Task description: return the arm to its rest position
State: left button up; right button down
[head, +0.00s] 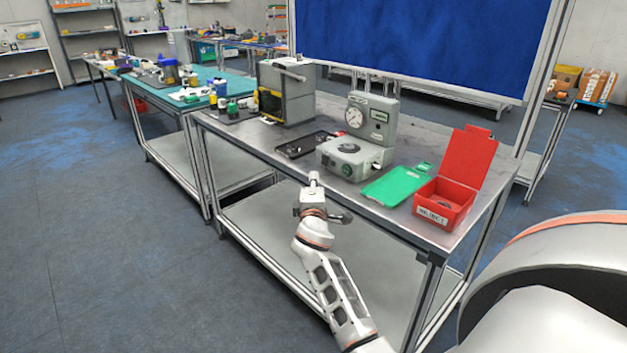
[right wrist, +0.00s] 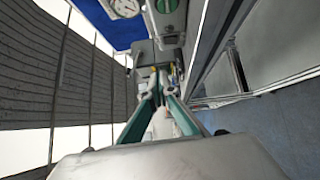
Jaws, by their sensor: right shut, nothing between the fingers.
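My right arm (head: 330,275) reaches in from the bottom of the head view, in front of the near workbench. My right gripper (head: 314,180) is at its far end, just off the bench's front edge and apart from the objects on it. It is shut and empty. In the right wrist view the fingers (right wrist: 159,85) run together in the middle, with nothing between them. My left gripper shows in neither view.
The workbench (head: 440,232) carries a grey device with a round dial (head: 355,118), a black tray (head: 303,146), a green plate (head: 393,187) and an open red box (head: 452,190). A teal-topped table (head: 160,100) stands at left. The floor (head: 80,220) at left is clear.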

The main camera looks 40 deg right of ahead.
dwell(0.3)
jog(key=s+a+f+m+y, duration=0.1)
jog(key=s+a+f+y, duration=0.2)
jog(key=s+a+f, duration=0.4)
jog(key=s+a+f+y, duration=0.2)
jog(key=a+f+y, duration=0.15)
jog(key=f, duration=0.45)
jog(key=s+a+f+m+y, duration=0.1)
jog(key=s+a+f+y, duration=0.2)
jog(key=s+a+f, duration=0.4)
jog(key=s+a+f+m+g+y, duration=0.1)
jog(key=s+a+f+m+y, duration=0.1)
jog(key=s+a+f, duration=0.2)
jog(key=s+a+f+m+g+y, duration=0.2)
jog(key=s+a+f, duration=0.3)
jog(key=s+a, duration=0.4)
jog(key=s+y, duration=0.1)
jog(key=s, duration=0.3)
jog(key=shift+s+a+f, duration=0.25)
jog(key=shift+a+f, duration=0.05)
jog(key=shift+a, duration=0.1)
